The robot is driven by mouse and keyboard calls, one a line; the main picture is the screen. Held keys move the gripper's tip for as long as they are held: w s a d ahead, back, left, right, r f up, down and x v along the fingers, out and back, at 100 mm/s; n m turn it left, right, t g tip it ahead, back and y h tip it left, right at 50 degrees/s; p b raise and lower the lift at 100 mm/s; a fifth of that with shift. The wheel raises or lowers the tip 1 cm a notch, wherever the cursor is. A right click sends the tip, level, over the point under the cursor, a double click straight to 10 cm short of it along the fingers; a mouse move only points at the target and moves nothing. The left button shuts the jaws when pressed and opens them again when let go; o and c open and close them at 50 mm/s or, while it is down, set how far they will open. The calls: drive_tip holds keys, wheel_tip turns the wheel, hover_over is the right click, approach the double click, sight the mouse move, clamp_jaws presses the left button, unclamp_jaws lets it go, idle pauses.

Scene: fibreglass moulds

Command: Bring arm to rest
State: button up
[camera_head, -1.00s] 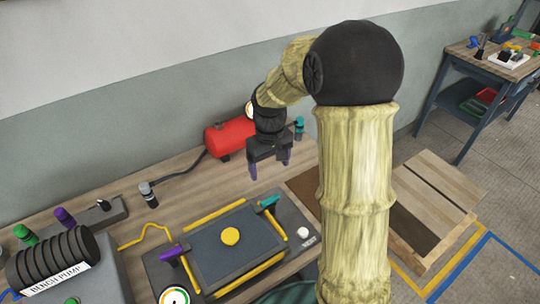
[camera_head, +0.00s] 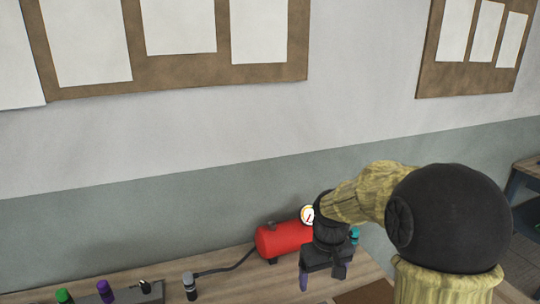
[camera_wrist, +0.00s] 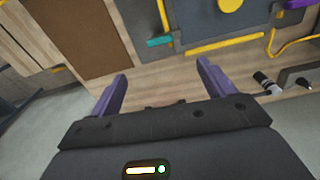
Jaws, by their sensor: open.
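My gripper (camera_head: 325,279) hangs over the back of the wooden bench (camera_head: 219,290) in the head view, beside a red tank (camera_head: 282,240) with a round gauge (camera_head: 307,215). In the wrist view my gripper (camera_wrist: 161,84) has its two purple fingers wide apart, with nothing between them. The bench top (camera_wrist: 180,75) shows beyond the fingers. Most of the bench is below the head view's edge.
The wrist view shows a dark mould plate (camera_wrist: 190,22) with yellow strips and a teal-handled clamp (camera_wrist: 159,42). A grey-capped fitting (camera_head: 189,284) with a hose stands left of the tank. Pinboards (camera_head: 285,70) hang on the wall.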

drive_tip(key=s+f+m+t, duration=0.2)
drive_tip(key=s+f, duration=0.1)
drive_tip(key=s, duration=0.9)
drive_tip(key=shift+s+d+f+m, duration=0.25)
drive_tip(key=shift+f+m, duration=0.05)
drive_tip(key=shift+m, duration=0.1)
drive_tip(key=shift+c, duration=0.2)
